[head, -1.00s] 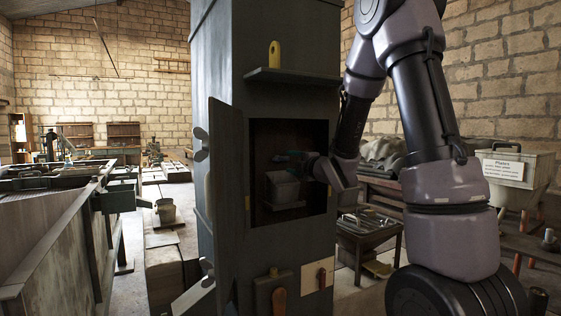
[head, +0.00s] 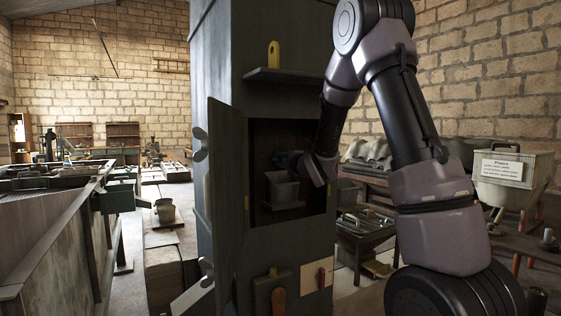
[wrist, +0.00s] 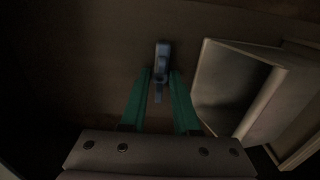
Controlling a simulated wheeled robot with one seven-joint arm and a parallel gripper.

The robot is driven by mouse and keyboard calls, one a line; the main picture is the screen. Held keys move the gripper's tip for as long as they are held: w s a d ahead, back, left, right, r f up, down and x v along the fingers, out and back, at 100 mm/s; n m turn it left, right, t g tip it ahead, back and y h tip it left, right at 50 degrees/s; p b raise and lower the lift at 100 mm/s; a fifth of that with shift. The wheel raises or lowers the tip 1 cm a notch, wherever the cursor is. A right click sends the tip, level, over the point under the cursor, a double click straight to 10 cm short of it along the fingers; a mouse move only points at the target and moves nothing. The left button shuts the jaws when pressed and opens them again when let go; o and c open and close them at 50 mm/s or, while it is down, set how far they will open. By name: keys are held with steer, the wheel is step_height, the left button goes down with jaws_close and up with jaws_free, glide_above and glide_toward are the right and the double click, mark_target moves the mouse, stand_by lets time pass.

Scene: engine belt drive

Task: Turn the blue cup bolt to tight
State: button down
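The blue cup bolt (wrist: 162,60) shows in the wrist view on the dark back wall of the recess, with a narrow part hanging down. My gripper (wrist: 161,78) has green fingers that stand apart, one on each side of the bolt's lower part. The fingertips are close to the bolt; I cannot tell whether they touch it. In the head view my arm reaches into the open cabinet (head: 262,92), and the bolt cannot be made out in the dark there.
A pale grey box-like cup (head: 283,190) sits in the recess below my gripper; it is close on the right in the wrist view (wrist: 230,85). The cabinet door (head: 226,200) stands open at the left. A shelf (head: 290,76) with a yellow object (head: 274,55) is above.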

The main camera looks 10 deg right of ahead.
steer(key=shift+m, duration=0.4)
steer(key=m, duration=0.3)
steer(key=shift+m, duration=0.4)
steer(key=m, duration=0.4)
steer(key=shift+d+m, duration=0.1)
steer(key=shift+m, duration=0.2)
steer(key=m, duration=0.4)
steer(key=shift+f, duration=0.1)
steer(key=m, duration=0.4)
steer(key=shift+m, duration=0.3)
steer(key=c, duration=0.6)
jaws_free()
steer(key=shift+c, duration=0.2)
